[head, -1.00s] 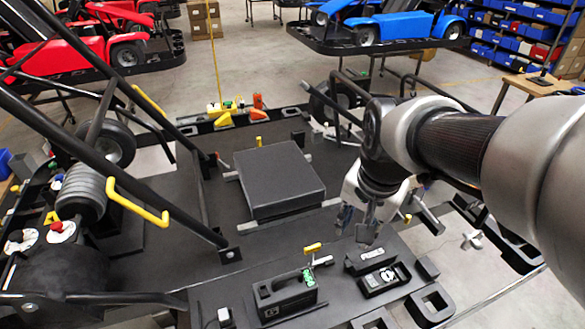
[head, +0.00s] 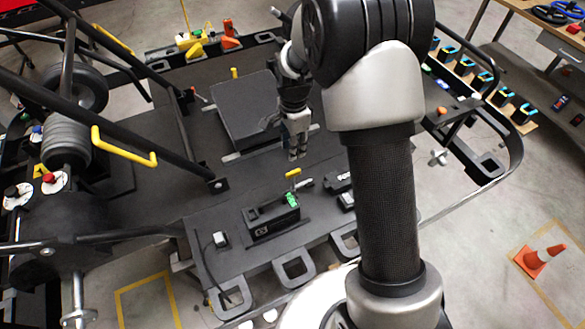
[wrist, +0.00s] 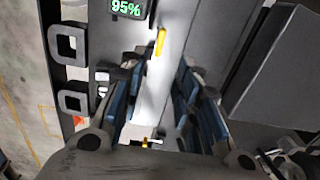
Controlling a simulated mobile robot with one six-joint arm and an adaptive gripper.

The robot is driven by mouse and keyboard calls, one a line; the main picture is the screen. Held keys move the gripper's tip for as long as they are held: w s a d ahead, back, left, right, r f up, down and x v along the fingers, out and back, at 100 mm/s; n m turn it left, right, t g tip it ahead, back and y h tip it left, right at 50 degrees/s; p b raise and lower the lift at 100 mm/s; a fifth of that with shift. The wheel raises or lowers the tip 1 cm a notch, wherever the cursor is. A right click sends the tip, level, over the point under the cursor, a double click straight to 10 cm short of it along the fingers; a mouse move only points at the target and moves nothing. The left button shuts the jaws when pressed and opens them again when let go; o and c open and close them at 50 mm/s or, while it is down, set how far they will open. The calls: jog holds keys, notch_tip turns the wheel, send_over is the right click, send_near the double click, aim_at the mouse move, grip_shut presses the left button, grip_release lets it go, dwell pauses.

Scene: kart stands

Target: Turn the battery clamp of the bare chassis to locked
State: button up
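The black battery (head: 272,222) with a green display sits on the near deck of the bare chassis (head: 150,205). A yellow-handled lever (head: 293,173), which looks like the battery clamp, stands at its far right end. In the wrist view the yellow handle (wrist: 160,42) shows just beyond the fingertips, near the display (wrist: 127,8) reading 95%. My gripper (head: 296,152) points down, beyond and above the lever, apart from it. In the wrist view its blue-padded fingers (wrist: 157,72) are spread with nothing between them. The clamp's lower part is not clear.
A flat dark box (head: 245,105) lies beyond the lever. Black frame tubes with a yellow handle (head: 125,150) rise at left. Small black modules (head: 342,182) sit right of the lever, partly behind my arm.

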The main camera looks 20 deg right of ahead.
aim_at(293, 172)
notch_tip(293, 172, down, 12)
jog(key=shift+f+b, duration=0.2)
jog(key=shift+b, duration=0.25)
jog(key=shift+c, duration=0.6)
grip_shut()
